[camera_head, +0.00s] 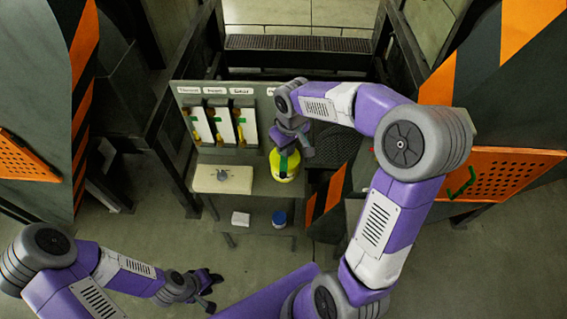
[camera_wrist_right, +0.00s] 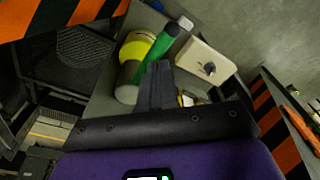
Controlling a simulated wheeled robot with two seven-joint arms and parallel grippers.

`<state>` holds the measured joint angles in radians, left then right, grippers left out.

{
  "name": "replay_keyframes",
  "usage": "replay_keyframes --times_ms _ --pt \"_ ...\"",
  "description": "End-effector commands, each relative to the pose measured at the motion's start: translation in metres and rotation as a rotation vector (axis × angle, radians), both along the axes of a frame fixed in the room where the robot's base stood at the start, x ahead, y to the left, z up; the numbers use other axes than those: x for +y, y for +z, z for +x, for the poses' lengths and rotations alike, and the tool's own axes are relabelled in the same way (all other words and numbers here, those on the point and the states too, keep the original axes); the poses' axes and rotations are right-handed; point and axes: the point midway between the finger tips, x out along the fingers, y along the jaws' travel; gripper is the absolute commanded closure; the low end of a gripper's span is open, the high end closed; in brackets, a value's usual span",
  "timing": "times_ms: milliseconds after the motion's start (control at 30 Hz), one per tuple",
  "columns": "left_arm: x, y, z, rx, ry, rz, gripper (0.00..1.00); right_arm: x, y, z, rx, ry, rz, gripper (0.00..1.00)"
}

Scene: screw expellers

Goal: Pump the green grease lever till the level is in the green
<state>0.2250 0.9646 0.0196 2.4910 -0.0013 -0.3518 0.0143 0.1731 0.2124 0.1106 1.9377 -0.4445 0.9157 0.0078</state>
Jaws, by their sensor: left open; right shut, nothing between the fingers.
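The grease pump is a yellow-banded pot (camera_head: 287,172) on the bench; the right wrist view shows its yellow and grey body (camera_wrist_right: 130,72). Its green lever (camera_head: 283,163) is a thick bar that slants up to the right in the right wrist view (camera_wrist_right: 168,38). My right gripper (camera_head: 290,151) is at the lever; its shut fingers (camera_wrist_right: 156,88) overlap the lever's lower part in that view. I cannot tell whether they touch it. My left gripper (camera_head: 212,284) is open and empty, low and far from the pump.
A cream box with a grey knob (camera_head: 224,180) sits on the bench left of the pump. A white block (camera_head: 241,218) and a blue-lidded tub (camera_head: 279,219) are on the lower shelf. Orange-black striped guards (camera_head: 328,195) flank the right side.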

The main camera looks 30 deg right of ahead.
Motion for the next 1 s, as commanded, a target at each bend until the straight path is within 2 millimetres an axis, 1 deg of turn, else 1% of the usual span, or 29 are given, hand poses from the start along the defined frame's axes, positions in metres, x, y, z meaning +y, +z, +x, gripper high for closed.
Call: replay_keyframes --times_ms 300,433,600,1000 --pt "0.0 -0.001 0.0 -0.001 0.0 0.0 0.57 0.001 -0.041 0.003 0.003 -0.001 0.002 1.0" --pt "0.0 -0.01 0.0 -0.001 0.0 0.0 0.57 0.001 -0.055 0.005 0.001 0.0 0.001 1.0" --pt "0.0 -0.013 0.0 -0.001 0.0 0.0 0.57 0.001 -0.062 0.006 -0.001 0.0 0.001 1.0" --pt "0.0 -0.014 0.0 -0.001 0.0 0.0 0.57 0.001 -0.063 0.006 -0.001 0.0 0.001 1.0"
